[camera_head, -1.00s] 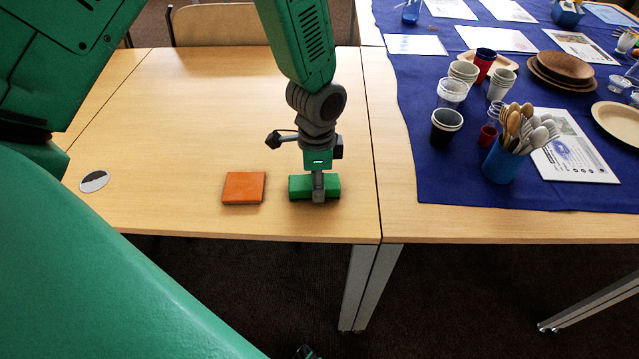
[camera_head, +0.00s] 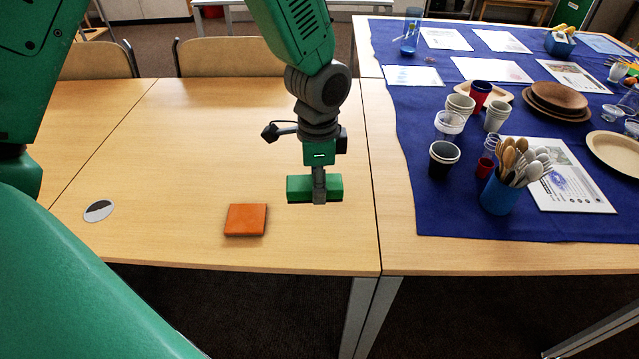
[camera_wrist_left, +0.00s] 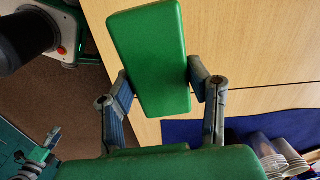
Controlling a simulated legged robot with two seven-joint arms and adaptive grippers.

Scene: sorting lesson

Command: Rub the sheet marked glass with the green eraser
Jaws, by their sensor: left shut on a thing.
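My left gripper (camera_head: 319,196) is shut on the green eraser (camera_head: 299,188) and holds it above the light wood table. In the left wrist view the eraser (camera_wrist_left: 150,45) sits between the two fingers of the gripper (camera_wrist_left: 160,82). Several printed sheets lie on the blue cloth to the right, among them one at the front (camera_head: 585,190), one at the left (camera_head: 411,76) and one in the middle (camera_head: 492,69). Their print is too small to read, so I cannot tell which is marked glass.
An orange block (camera_head: 245,220) and a grey-white disc (camera_head: 99,211) lie on the wood table (camera_head: 180,150). On the blue cloth (camera_head: 450,205) stand several cups, a blue holder of spoons (camera_head: 498,194), brown bowls (camera_head: 556,97) and a plate (camera_head: 615,152).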

